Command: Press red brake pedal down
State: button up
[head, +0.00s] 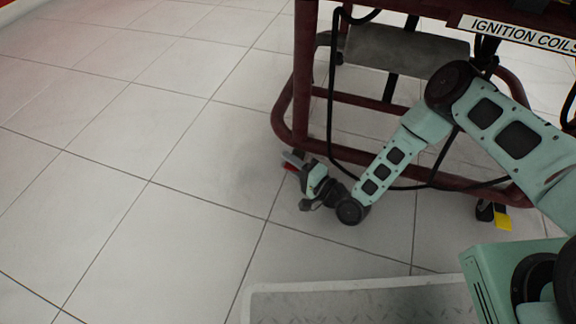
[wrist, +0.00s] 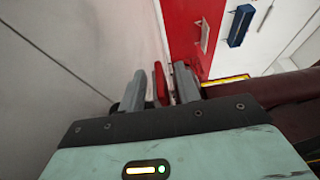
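The red brake pedal (head: 289,168) shows as a small red piece low at the left corner of the dark red stand, beside my gripper's fingertips. In the wrist view the red pedal (wrist: 160,84) stands between the two grey fingers, closer to the right one. My gripper (head: 293,160) is low near the floor, and its fingers are apart in the wrist view (wrist: 160,88). I cannot tell whether a finger touches the pedal. The caster at that corner is mostly hidden by the gripper and the frame.
The dark red tube frame (head: 283,118) of the engine stand rises beside my gripper, with black cables (head: 331,100) hanging down. Tiled floor (head: 130,130) to the left is clear.

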jog(key=shift+w+a, duration=0.35)
jog(key=shift+a, duration=0.05)
grip_shut()
jog(key=shift+f+n+t+y, duration=0.3)
jog(key=shift+f+n, duration=0.25)
jog(key=shift+n, duration=0.35)
jog(key=shift+f+n+b, duration=0.25)
jog(key=shift+n+b, duration=0.05)
jog(key=shift+n, duration=0.3)
grip_release()
